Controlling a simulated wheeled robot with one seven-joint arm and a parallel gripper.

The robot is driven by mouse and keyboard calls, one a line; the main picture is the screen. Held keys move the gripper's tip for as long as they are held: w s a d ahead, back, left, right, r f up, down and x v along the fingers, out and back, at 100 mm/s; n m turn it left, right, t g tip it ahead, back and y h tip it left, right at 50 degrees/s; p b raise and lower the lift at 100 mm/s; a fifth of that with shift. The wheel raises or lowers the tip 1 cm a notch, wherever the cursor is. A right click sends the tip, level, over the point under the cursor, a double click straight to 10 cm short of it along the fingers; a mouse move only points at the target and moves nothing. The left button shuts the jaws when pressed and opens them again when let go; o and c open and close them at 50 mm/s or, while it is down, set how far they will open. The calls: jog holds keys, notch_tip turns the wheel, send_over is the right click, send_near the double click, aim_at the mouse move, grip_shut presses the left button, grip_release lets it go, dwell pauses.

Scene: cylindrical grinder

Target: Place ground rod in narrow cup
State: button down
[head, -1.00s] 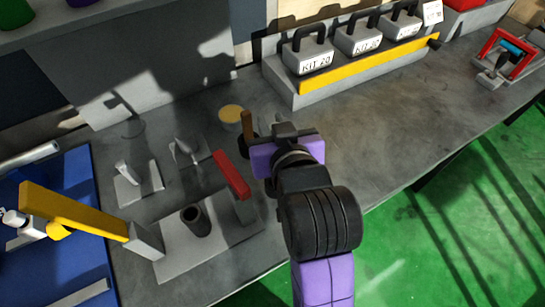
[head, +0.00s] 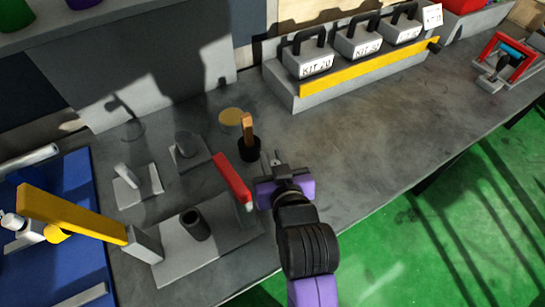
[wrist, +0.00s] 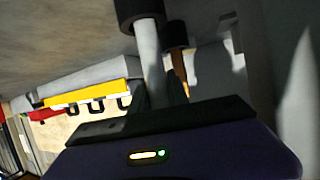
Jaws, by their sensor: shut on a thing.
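My gripper (head: 275,163) is over the bench, right of the red lever and the black pot with the wooden handle. In the wrist view it is shut on a pale grey rod (wrist: 151,60). The rod's far end meets a dark cylinder (wrist: 139,12) at the top edge; I cannot tell whether that is a cup or part of the rod. In the head view the rod is mostly hidden. A dark open cup (head: 195,223) stands upright on a grey base plate (head: 180,262). A short grey cylinder (head: 186,144) stands on a smaller plate. Which is the narrow cup is unclear.
The red lever (head: 231,177) rises beside the base plate, close to my gripper. The black pot (head: 249,152) stands beyond it. A yellow bar (head: 72,212) is at left. KIT weights (head: 308,62) line the back.

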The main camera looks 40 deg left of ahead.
jog(key=c, duration=1.3)
grip_release()
jog(key=shift+f, duration=0.1)
jog(key=shift+o, duration=0.2)
jog(key=shift+s+d+r, duration=0.1)
jog(key=shift+d+r, duration=0.05)
jog(key=shift+r, duration=0.05)
jog(key=v, duration=1.1)
jog(key=shift+s+d, duration=0.15)
jog(key=shift+d, duration=0.1)
jog(key=shift+r, duration=0.1)
